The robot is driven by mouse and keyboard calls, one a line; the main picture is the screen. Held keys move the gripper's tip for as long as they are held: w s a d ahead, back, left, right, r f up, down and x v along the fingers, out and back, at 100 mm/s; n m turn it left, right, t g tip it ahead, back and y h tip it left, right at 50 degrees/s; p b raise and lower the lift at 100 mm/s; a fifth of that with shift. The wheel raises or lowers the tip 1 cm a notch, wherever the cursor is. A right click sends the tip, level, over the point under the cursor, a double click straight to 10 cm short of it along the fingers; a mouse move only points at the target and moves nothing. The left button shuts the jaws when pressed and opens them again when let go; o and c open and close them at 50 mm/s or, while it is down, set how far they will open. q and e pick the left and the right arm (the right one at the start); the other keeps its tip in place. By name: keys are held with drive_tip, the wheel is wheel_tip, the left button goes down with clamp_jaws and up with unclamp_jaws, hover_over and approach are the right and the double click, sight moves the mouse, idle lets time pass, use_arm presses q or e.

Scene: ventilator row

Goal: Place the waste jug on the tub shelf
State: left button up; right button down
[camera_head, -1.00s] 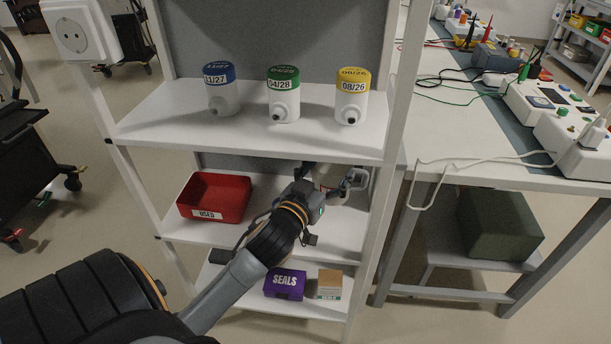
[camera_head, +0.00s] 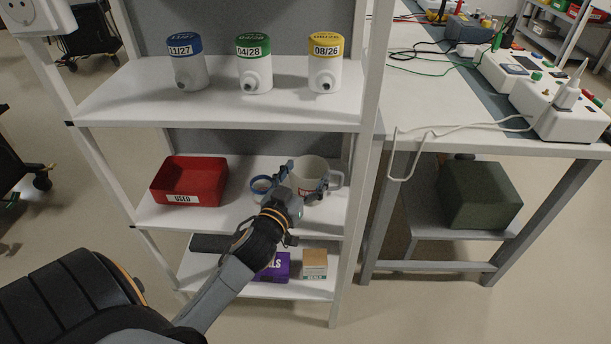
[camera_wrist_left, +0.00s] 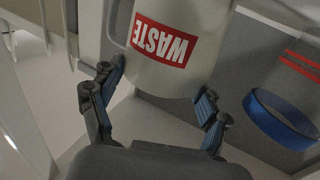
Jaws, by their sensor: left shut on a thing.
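The waste jug (camera_head: 311,172) is a pale open-topped vessel with a handle on its right and a red label. It is upright at the right end of the middle shelf (camera_head: 235,213), which also bears the red USED tub (camera_head: 189,180). In the left wrist view the jug (camera_wrist_left: 165,72) shows its WASTE label upside down. My left gripper (camera_head: 304,179) is shut on the jug, a finger on each side; its fingers (camera_wrist_left: 160,86) also show in the wrist view. I cannot tell whether the jug's base touches the shelf. My right gripper is not in view.
A blue-rimmed round thing (camera_head: 262,185) is close left of the jug. Three capped white bottles stand on the upper shelf (camera_head: 220,108). A purple box (camera_head: 274,268) and a small carton (camera_head: 314,264) are on the bottom shelf. A shelf post (camera_head: 362,180) rises close right of the jug.

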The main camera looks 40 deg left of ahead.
use_arm(q)
drive_tip(key=o, duration=1.6)
drive_tip(key=shift+f, duration=0.1)
drive_tip(key=shift+c, duration=0.2)
